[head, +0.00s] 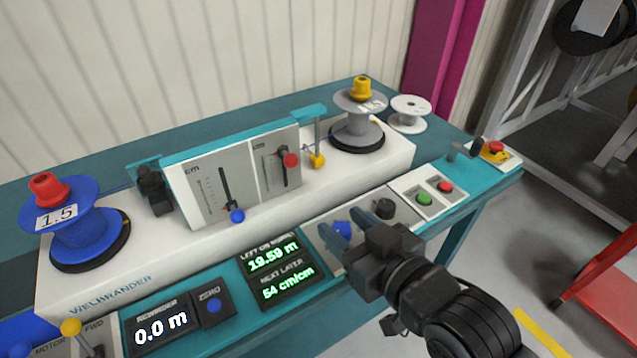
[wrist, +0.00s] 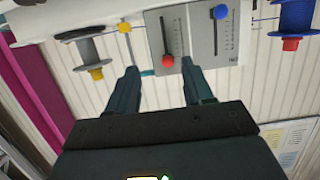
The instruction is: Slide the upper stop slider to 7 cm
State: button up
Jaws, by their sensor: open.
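A grey upright panel (head: 208,206) on the white machine carries two slotted scales. The left one has a blue knob (head: 237,216) at the low end of its slot. The right one has a red knob (head: 290,160) near the upper end. I cannot read which is the upper stop slider. In the wrist view the panel appears inverted, with the red knob (wrist: 167,61) between my fingertips' directions and the blue knob (wrist: 221,12) farther right. My gripper (head: 340,226) is open and empty, over the console's front, apart from both knobs.
A blue reel (head: 82,235) stands left and a grey reel (head: 357,128) right. A yellow-tipped guide (head: 317,160) stands close right of the panel. Below my gripper are a blue button (head: 342,229) and a dark knob (head: 385,208). Displays (head: 272,258) line the front.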

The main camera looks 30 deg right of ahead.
jog(key=b, duration=0.1)
send_near(294, 164)
jog(key=w, duration=0.3)
jog(key=b+x, duration=0.1)
jog(key=x, duration=0.1)
jog(key=f+b+x, duration=0.1)
jog(key=x, duration=0.2)
jog(key=shift+w, duration=0.15)
jog(key=shift+x, duration=1.4)
jog(key=c, duration=0.7)
jog(key=shift+c, duration=0.2)
